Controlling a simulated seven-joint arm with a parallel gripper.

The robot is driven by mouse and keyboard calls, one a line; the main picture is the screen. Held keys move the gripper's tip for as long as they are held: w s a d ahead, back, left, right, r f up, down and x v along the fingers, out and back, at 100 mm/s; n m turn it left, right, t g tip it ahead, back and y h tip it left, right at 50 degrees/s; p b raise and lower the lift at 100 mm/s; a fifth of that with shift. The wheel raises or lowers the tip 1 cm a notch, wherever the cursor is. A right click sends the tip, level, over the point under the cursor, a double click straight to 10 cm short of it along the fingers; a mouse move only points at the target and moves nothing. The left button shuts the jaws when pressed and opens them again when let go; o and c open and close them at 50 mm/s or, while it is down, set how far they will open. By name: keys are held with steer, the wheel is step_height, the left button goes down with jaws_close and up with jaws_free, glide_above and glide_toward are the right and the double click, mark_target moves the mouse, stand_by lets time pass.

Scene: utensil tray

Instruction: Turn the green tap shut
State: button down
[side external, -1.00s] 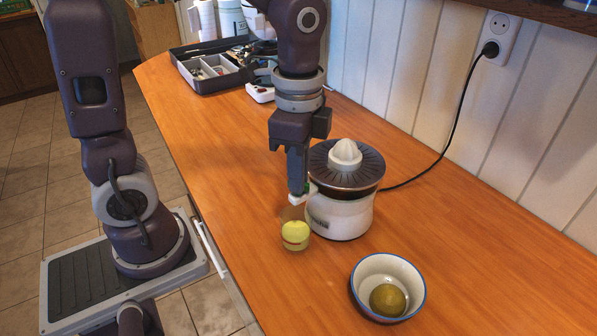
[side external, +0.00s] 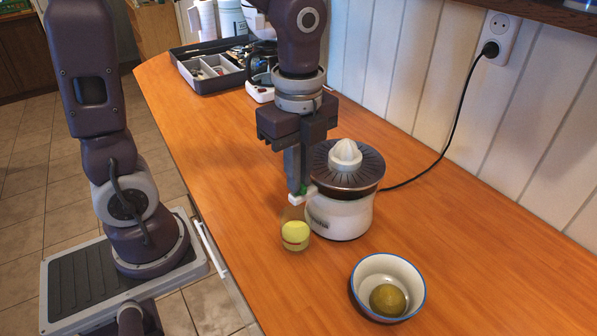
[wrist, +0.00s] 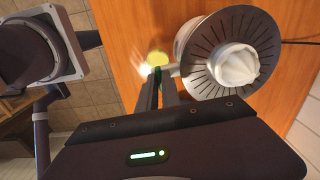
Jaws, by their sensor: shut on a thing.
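The white citrus juicer (side external: 338,217) stands on the wooden counter with a dark ribbed top and a pale cone. Its short spout (side external: 296,199) points left, and a little of the green tap (side external: 303,189) shows at it. My gripper (side external: 297,190) points down and is shut on the tap. In the wrist view the green tap (wrist: 157,74) shows between the fingertips, mostly hidden by them. A small glass of yellow juice (side external: 295,236) stands below the spout; its rim is partly unclear. In the wrist view the yellow juice (wrist: 158,58) shows beyond the fingertips.
A white bowl with a blue rim (side external: 414,298) holds a greenish round fruit (side external: 387,300) at the front right. A black cord (side external: 452,130) runs from the juicer to a wall socket. A dark utensil tray (side external: 205,85) lies at the back. The counter's left front is clear.

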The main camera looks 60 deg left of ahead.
stand_by(0.4)
steer(key=c, duration=1.5)
jaws_free()
steer(key=shift+c, duration=0.2)
steer(key=shift+r, duration=0.15)
step_height(320, 180, up, 7)
steer(key=shift+f, duration=0.1)
steer(key=s+a+n+t, duration=0.2)
steer(key=s+n+t, duration=0.3)
steer(key=s+n, duration=0.5)
steer(key=n, duration=0.7)
steer(key=shift+a+r+t, duration=0.2)
steer(key=shift+t, duration=0.1)
